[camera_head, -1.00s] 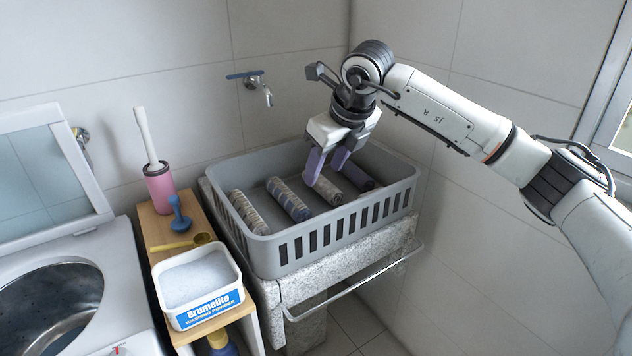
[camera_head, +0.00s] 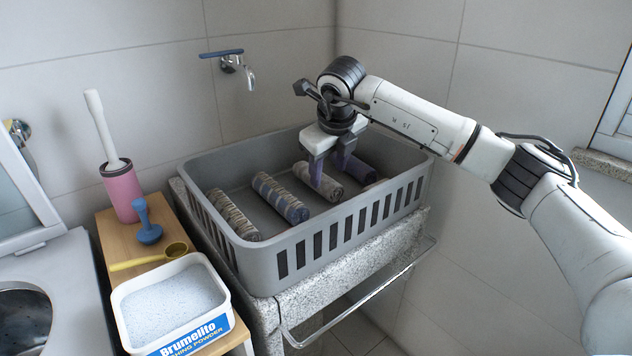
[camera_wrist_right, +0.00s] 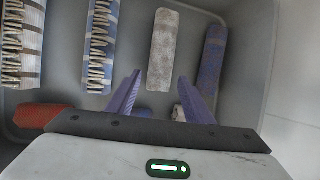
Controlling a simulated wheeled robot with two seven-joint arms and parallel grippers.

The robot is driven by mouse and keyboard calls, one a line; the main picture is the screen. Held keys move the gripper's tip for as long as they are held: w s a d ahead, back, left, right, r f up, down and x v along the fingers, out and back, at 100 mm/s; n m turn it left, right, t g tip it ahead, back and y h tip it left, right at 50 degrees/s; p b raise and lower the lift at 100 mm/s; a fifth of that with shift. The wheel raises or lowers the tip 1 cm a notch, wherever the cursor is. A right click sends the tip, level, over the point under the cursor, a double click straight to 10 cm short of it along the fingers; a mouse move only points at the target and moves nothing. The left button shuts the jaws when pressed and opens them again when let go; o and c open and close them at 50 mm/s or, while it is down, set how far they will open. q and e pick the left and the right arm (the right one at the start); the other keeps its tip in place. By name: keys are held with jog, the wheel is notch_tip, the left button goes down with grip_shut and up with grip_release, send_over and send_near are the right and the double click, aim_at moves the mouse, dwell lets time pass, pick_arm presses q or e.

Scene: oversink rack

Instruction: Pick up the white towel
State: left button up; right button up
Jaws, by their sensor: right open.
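The white towel is a rolled, pale grey-white roll (camera_head: 327,187) in the grey basket (camera_head: 345,240), third from the left in the head view. In the right wrist view the white towel (camera_wrist_right: 164,48) lies lengthwise ahead of my fingers. My right gripper (camera_head: 330,172) is open over the basket, with its purple fingers pointing down at the towel and covering part of it in the head view. In the wrist view the right gripper's fingertips (camera_wrist_right: 160,78) are apart, near the towel's closer end, with nothing between them. My left gripper is not in view.
Two striped rolls (camera_head: 233,214) (camera_head: 280,197) lie left of the white towel, and a blue-purple roll (camera_wrist_right: 213,55) lies right of it. The wrist view also shows a red item (camera_wrist_right: 37,117). The basket walls surround them. A tap (camera_head: 238,66) is behind.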

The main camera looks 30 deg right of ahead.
aim_at(326, 180)
jog(key=x, duration=0.5)
jog(key=shift+w+f, duration=0.15)
jog(key=shift+f, duration=0.05)
jog(key=c, duration=0.7)
jog(key=shift+r, duration=0.15)
notch_tip(326, 180, up, 10)
jog(key=shift+a+f, duration=0.1)
